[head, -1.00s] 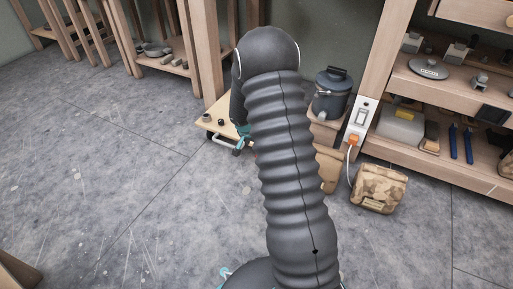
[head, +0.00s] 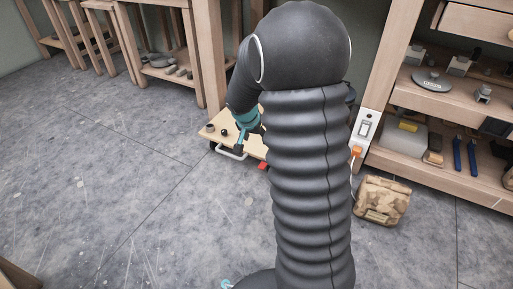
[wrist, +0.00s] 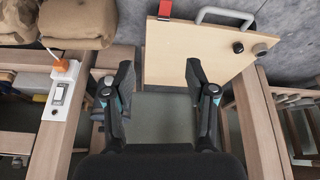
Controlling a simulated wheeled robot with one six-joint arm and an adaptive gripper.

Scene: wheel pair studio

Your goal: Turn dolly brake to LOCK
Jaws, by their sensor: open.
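The dolly is a pale wooden board (head: 214,134) low on the floor, with a grey handle and dark knobs on top. In the wrist view its board (wrist: 190,52) fills the upper middle. A small red piece (head: 263,166), perhaps the brake, sits at the dolly's near edge. It also shows at the top of the wrist view (wrist: 165,8). No LOCK marking is readable. My gripper (wrist: 160,78) is open and empty, its fingers apart below the board in the picture. In the head view it is over the dolly, partly hidden by my arm.
A wooden shelf unit (head: 430,150) with tools stands at the right. A wall switch (head: 366,128) with an orange plug is on its post. A camouflage bag (head: 381,201) lies on the floor. Wooden stands (head: 160,45) are at the back left. The left floor is clear.

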